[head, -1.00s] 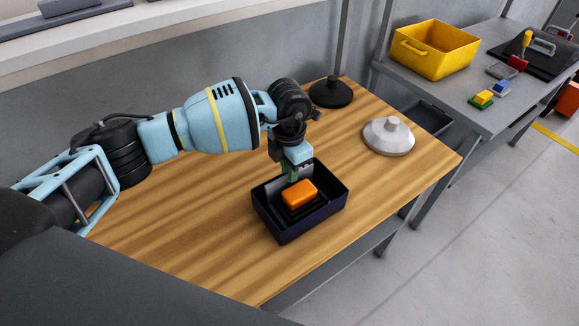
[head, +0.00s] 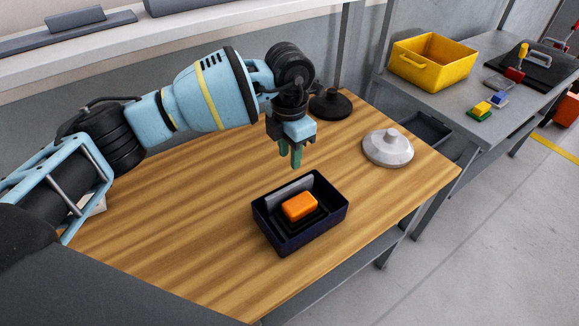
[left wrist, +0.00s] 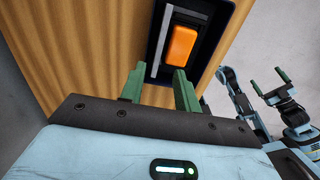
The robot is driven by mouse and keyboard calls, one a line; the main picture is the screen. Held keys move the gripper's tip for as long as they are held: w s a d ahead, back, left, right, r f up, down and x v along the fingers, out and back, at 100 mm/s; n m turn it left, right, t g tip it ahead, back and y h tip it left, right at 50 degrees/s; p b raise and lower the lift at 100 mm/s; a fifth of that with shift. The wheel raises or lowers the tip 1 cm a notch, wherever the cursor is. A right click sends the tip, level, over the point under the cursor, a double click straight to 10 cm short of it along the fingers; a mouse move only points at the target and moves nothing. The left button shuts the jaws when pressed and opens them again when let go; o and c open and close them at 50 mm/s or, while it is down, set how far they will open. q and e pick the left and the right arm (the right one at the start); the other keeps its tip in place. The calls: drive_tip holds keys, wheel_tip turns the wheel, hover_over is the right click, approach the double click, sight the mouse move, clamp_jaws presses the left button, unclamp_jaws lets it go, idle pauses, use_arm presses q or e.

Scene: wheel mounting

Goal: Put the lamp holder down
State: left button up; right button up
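A dark blue open box (head: 314,234) stands on the wooden table. In it lies an orange block (head: 299,206) on a black base, beside an upright grey plate (head: 289,191). I cannot tell for certain which of these is the lamp holder. My left gripper (head: 290,161) is above and behind the box, pointing down, clear of it. In the left wrist view its green fingers (left wrist: 158,88) are apart with nothing between them, and the orange block (left wrist: 180,45) lies beyond. My right gripper (left wrist: 270,82) shows at the right of that view, fingers apart and empty.
A black round knobbed piece (head: 330,103) and a white one (head: 388,148) sit at the table's far side. The wooden table (head: 180,230) is bare left of the box. A grey side table (head: 460,120) holds a yellow bin (head: 435,62) and small coloured blocks (head: 480,109).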

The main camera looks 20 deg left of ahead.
use_arm(q)
drive_tip(key=shift+r, duration=1.4)
